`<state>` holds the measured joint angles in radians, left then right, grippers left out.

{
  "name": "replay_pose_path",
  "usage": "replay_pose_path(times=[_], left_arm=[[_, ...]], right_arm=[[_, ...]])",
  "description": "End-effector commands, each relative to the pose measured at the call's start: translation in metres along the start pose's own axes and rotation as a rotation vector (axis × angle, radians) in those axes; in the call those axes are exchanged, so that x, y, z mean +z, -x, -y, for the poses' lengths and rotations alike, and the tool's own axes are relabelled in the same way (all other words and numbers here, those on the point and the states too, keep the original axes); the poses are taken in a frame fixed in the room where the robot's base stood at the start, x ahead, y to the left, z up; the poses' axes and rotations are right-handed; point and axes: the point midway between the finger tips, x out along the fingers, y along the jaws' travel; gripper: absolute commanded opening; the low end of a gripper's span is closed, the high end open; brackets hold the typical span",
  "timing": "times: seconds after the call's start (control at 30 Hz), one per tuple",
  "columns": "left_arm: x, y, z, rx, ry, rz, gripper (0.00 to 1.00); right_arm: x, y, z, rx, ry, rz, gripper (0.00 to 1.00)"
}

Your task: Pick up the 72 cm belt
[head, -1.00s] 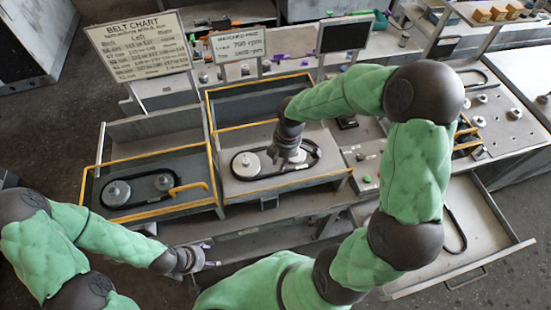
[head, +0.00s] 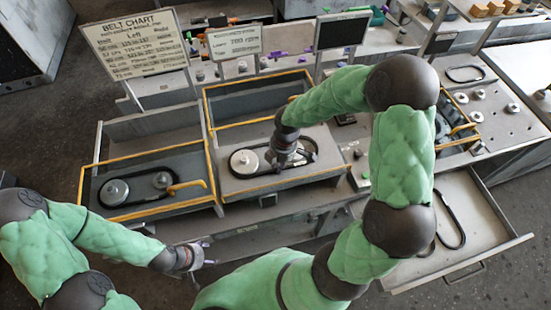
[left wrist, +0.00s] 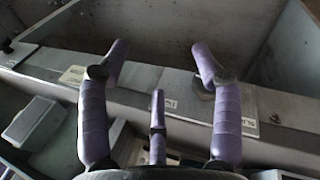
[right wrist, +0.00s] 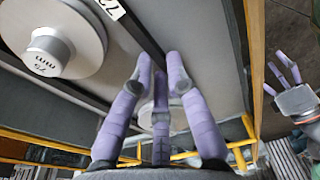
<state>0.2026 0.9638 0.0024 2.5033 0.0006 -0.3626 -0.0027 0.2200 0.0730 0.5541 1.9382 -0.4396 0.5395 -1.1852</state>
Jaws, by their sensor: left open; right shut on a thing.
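The belt labelled 72 (right wrist: 112,8) is a dark loop in the right yellow-edged housing. In the head view the belt (head: 262,177) runs around the left pulley (head: 243,162) there; its right end is partly hidden by my arm. My right gripper (head: 284,160) reaches down between the two pulleys. In the right wrist view its fingers (right wrist: 162,85) are closed at the labelled belt strand, beside the pulley marked 75 mm (right wrist: 45,50). My left gripper (head: 203,255) is open and empty in front of the housings; its spread fingers show in the left wrist view (left wrist: 158,75).
The left housing (head: 150,205) holds another belt around two pulleys, with a yellow handle. An open drawer (head: 400,280) at the right holds a loose dark belt (head: 460,235). A belt chart (head: 133,45) and a speed sign (head: 234,42) stand behind. Yellow rails edge the housings.

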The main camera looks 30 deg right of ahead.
Motion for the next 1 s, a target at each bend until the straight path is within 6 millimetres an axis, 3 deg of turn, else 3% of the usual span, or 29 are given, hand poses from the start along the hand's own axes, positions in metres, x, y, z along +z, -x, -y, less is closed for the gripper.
replay_pose_path(times=[0.27,0.43,0.7,1.0], left_arm=[[0.000,0.001,0.000,0.000,0.000,0.000,0.65],[0.000,0.001,0.000,0.000,0.000,0.000,0.65],[0.000,0.004,-0.002,0.000,0.000,0.000,0.65],[0.000,0.004,-0.001,0.000,0.000,0.000,0.65]], right_arm=[[-0.002,0.013,-0.001,0.004,0.000,-0.001,0.00],[-0.006,0.037,0.002,0.004,0.001,-0.001,0.00],[-0.030,0.090,0.045,0.008,0.004,-0.002,0.00],[-0.057,0.113,0.105,0.003,0.004,-0.001,0.00]])
